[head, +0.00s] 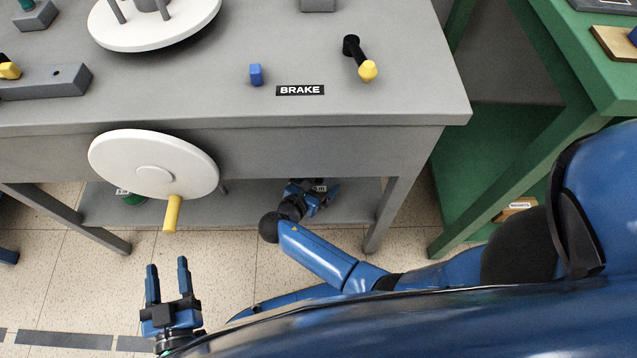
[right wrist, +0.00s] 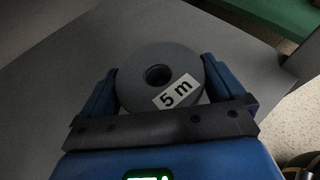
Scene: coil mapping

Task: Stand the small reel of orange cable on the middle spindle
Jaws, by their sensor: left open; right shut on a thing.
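My right gripper (head: 316,194) is under the grey bench, at the lower shelf. In the right wrist view its fingers are shut on a small grey reel (right wrist: 142,84) with a dark centre hole and a white "5 m" label (right wrist: 175,91). No orange cable shows on it. I cannot tell whether the reel touches the shelf (right wrist: 55,100). My left gripper (head: 167,280) is open and empty over the floor in front of the bench. No spindle is clearly identifiable; a white disc (head: 120,35) on the bench top carries grey posts, cut off by the picture's top edge.
A white handwheel (head: 110,160) with a yellow handle (head: 172,214) juts from the bench front. Behind it a green labelled thing (head: 133,199) sits on the shelf. The bench top has a BRAKE label (head: 300,90) and a yellow-tipped lever (head: 367,70). A green bench (head: 590,60) stands right.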

